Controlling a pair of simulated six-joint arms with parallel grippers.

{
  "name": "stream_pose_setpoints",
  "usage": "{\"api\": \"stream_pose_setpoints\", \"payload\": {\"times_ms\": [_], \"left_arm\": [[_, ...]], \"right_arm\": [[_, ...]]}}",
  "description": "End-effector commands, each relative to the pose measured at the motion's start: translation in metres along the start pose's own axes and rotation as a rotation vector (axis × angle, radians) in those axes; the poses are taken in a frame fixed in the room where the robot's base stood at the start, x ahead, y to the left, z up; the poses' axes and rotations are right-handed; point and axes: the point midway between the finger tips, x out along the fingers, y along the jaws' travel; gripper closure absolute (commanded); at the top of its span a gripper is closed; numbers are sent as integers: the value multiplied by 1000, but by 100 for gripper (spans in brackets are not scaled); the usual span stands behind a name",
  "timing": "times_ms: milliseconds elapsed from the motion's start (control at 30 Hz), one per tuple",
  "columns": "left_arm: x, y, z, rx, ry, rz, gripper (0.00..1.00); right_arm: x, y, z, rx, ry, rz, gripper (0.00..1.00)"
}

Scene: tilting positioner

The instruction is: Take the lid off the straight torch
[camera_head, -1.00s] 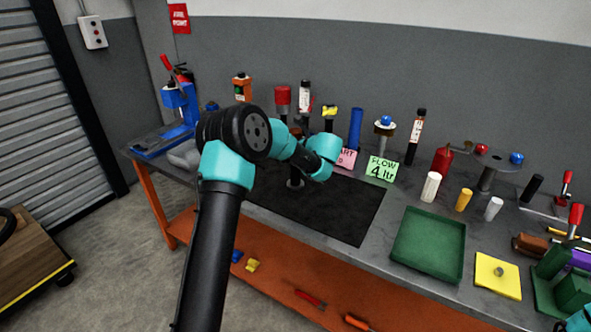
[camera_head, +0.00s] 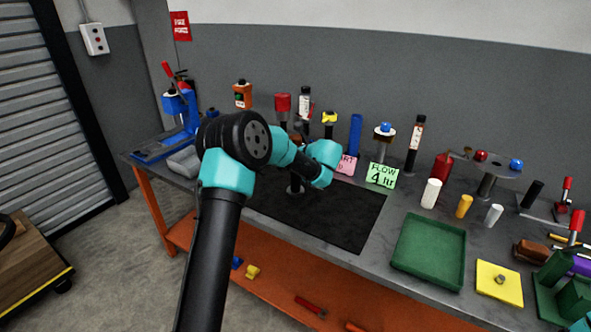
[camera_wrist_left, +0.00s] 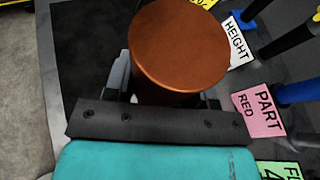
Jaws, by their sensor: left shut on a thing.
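A copper-brown round lid (camera_wrist_left: 180,45) fills the top middle of the left wrist view, seen from above. My left gripper (camera_wrist_left: 165,92) is shut on it, with one finger showing at each side. The lid hides whatever is below it, so I cannot tell whether it is seated on the straight torch or apart from it. In the head view my left arm crosses the black mat (camera_head: 335,222) and hides most of the gripper. A dark post with a small foot (camera_head: 295,186) shows on the mat beneath my wrist.
A pink card (camera_head: 346,165) and a green FLOW card (camera_head: 382,175) stand behind the mat. Bottles and a blue cylinder (camera_head: 355,135) line the back. A green tray (camera_head: 430,283) and yellow plate (camera_head: 499,283) lie to the right. The mat's front is clear.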

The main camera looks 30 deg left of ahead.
Motion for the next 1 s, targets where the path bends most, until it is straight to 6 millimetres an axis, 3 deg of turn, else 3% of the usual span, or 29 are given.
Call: {"api": "stream_pose_setpoints", "payload": {"times_ms": [667,1000], "left_arm": [[-15,0,35,-2,-2,-1,100],[-40,19,28,-1,-3,-2,100]], "right_arm": [[0,0,0,0,0,0,24],[0,0,0,0,0,0,24]]}}
